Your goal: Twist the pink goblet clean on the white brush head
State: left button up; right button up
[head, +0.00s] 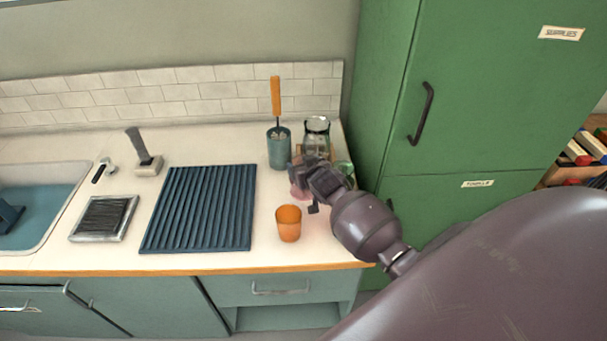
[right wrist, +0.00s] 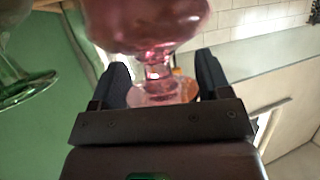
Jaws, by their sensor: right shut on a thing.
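The pink goblet (right wrist: 150,28) fills the top middle of the right wrist view, with its stem and round foot between my fingers. In the head view it is a small pink patch (head: 298,191) beside my right gripper (head: 318,182), mostly hidden. My right gripper (right wrist: 163,82) is shut on the goblet, over the right part of the counter. A teal holder (head: 279,152) stands behind it with an orange-handled brush (head: 276,98) upright in it. Whitish tufts show at the holder's mouth; I cannot tell whether these are the white brush head. My left gripper is out of view.
An orange cup (head: 288,224) stands in front of my right gripper. A clear jar (head: 317,140) is behind it; green glass (right wrist: 28,92) is close by in the wrist view. A ribbed dark mat (head: 203,208) lies left. The green cupboard (head: 385,150) bounds the right.

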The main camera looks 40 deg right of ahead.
jog(key=shift+f, duration=1.55)
jog(key=shift+f, duration=0.25)
jog(key=o, duration=1)
jog(key=shift+o, duration=0.3)
jog(key=v, duration=1.1)
jog(key=shift+w+r, duration=0.25)
jog(key=shift+r, duration=0.15)
jog(key=shift+a, duration=0.15)
